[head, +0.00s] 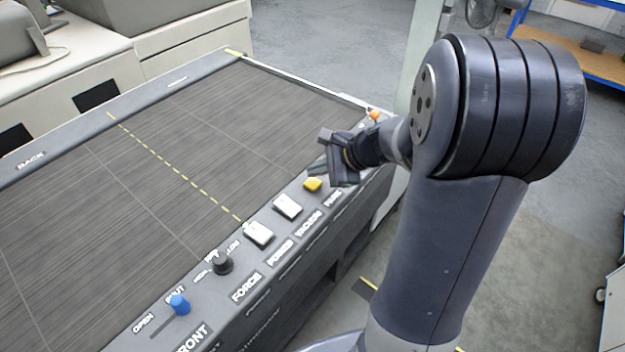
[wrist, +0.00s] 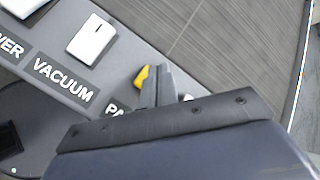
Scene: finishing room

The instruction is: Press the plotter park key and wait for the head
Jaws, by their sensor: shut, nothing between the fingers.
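The plotter is a wide table with a dark grey bed (head: 150,170) and a control strip along its front edge. The yellow park key (head: 312,184) sits on the strip by the PARK label; in the wrist view the key (wrist: 142,76) shows partly behind my fingers. My gripper (head: 318,170) is shut and empty, just beside and over the yellow key. In the wrist view its fingertips (wrist: 158,72) overlap the key's right side; I cannot tell whether they touch it. I cannot make out a plotter head on the bed.
Two white rocker switches, vacuum (head: 287,207) and power (head: 258,234), lie left of the yellow key. A black knob (head: 222,263) and a blue slider (head: 179,304) are further along. An orange knob (head: 374,115) stands at the far right corner. The bed is clear.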

